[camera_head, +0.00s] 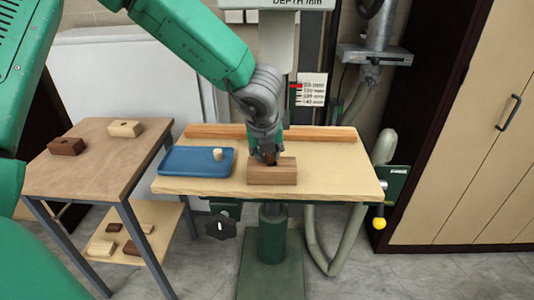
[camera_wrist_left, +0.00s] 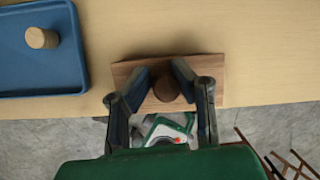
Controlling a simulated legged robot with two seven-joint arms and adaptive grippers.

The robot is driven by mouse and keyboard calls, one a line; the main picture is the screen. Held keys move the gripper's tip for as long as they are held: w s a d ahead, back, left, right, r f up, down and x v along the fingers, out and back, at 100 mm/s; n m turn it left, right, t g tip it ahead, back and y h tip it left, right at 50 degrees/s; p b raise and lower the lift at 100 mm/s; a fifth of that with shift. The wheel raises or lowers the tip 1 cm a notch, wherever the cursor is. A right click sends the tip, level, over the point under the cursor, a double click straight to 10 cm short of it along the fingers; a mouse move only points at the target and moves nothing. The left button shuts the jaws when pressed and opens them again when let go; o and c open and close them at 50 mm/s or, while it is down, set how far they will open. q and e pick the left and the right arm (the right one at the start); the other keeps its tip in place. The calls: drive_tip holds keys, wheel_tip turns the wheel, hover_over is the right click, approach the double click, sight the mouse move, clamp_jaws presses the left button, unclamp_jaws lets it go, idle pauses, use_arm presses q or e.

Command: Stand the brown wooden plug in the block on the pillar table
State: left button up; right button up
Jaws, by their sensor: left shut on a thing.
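The brown wooden block (camera_head: 272,176) lies on the pillar table (camera_head: 330,180), near its front edge. It also shows in the left wrist view (camera_wrist_left: 212,88). My left gripper (camera_head: 269,158) points down at the top of the block. It is shut on the dark brown wooden plug (camera_wrist_left: 166,89), whose round end shows between the fingers in the left wrist view. The plug is over the block; I cannot tell whether it touches it or has entered it. Any hole in the block is hidden. My right gripper is not in view.
A blue tray (camera_head: 190,170) with a pale plug (camera_head: 217,154) lies left of the block. A wooden strip (camera_head: 320,133) runs along the table's back. A side table (camera_head: 95,165) at left carries a dark block (camera_head: 66,146) and a pale block (camera_head: 125,128). The table's right part is clear.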

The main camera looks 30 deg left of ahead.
use_arm(q)
drive_tip(key=shift+s+d+f+b, duration=0.25)
drive_tip(key=shift+d+f+b, duration=0.05)
drive_tip(key=shift+d+f, duration=0.25)
drive_tip(key=shift+c, duration=0.5)
drive_tip(key=o, duration=1.1)
drive_tip(key=shift+o, duration=0.3)
drive_tip(key=shift+w, duration=0.25)
drive_tip(key=o, duration=0.8)
drive_tip(key=shift+r, duration=0.1)
drive_tip(key=shift+c, duration=0.2)
drive_tip(key=shift+a+r, duration=0.1)
drive_tip(key=shift+r, duration=0.1)
